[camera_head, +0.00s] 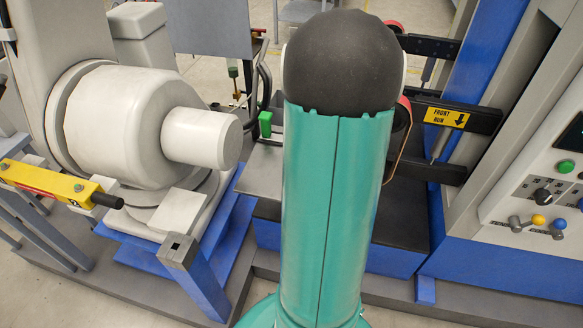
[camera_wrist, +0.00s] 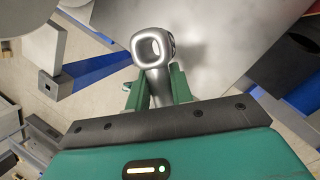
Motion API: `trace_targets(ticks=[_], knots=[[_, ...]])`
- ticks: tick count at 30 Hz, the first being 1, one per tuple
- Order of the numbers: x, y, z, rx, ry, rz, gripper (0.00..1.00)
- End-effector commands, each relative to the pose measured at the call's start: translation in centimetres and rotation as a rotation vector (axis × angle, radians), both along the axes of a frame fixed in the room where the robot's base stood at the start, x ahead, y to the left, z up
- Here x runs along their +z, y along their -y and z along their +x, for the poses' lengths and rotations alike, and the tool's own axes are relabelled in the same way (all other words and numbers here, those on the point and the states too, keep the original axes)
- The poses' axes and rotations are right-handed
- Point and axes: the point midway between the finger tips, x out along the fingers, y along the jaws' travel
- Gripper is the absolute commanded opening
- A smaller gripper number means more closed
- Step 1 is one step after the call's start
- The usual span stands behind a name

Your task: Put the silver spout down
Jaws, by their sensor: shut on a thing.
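The silver spout (camera_wrist: 152,72) shows in the wrist view as a shiny curved metal tube with a square-looking open end facing the camera. My gripper (camera_wrist: 160,84) is shut on it, with a green finger on each side. A smooth light-grey surface (camera_wrist: 225,30) lies beyond and to the right of the spout. I cannot tell whether the spout touches it. In the head view my own teal arm fills the middle, and the spout cannot be made out there.
In the head view a large white rounded machine (camera_head: 115,125) stands at left, with a yellow bar (camera_head: 50,182) beside it. A grey flat plate (camera_head: 262,172) lies left of my arm. Black brackets (camera_head: 450,115) and a control panel (camera_head: 545,190) stand at right.

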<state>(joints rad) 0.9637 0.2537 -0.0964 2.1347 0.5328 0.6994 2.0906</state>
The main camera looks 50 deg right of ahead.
Motion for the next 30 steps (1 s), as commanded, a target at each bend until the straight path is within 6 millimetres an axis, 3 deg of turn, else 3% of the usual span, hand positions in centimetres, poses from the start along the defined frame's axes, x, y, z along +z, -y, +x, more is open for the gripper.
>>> trace_targets(ticks=[4, 12, 20, 26, 30], knots=[[-1.6, 1.7, 3.0, 0.002, 0.001, 0.001, 0.00], [-5.9, 3.4, 6.2, 0.003, 0.002, 0.003, 0.00], [-7.4, 4.0, 7.5, 0.003, 0.001, 0.001, 0.00], [-10.2, 4.1, 7.4, 0.002, 0.001, 0.001, 0.00], [-10.4, 4.0, 7.5, 0.004, 0.002, -0.001, 0.00]])
